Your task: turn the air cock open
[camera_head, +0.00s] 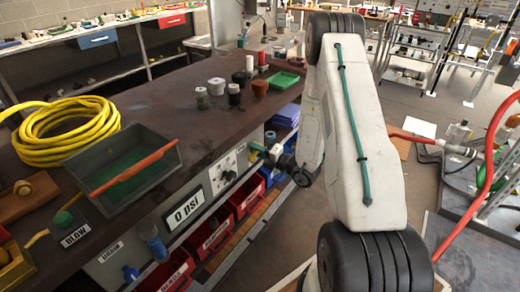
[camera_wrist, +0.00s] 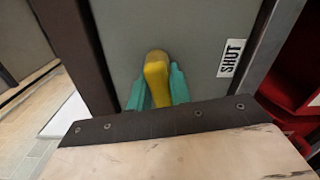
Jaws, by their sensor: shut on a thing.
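The air cock shows as a yellow lever handle (camera_wrist: 156,75) on a grey panel in the wrist view. My gripper (camera_wrist: 158,88) has its teal fingers on either side of the yellow handle and is shut on it. A white label reading SHUT (camera_wrist: 231,58) is on the panel to the right of the handle. In the head view, my gripper (camera_head: 259,150) is at the bench's front panel, right of the dial.
The bench's front panel carries a 0 psi display (camera_head: 184,208). Red bins (camera_head: 212,234) sit below it. A grey tray (camera_head: 150,188), a yellow hose (camera_head: 66,130) and several small pots stand on top.

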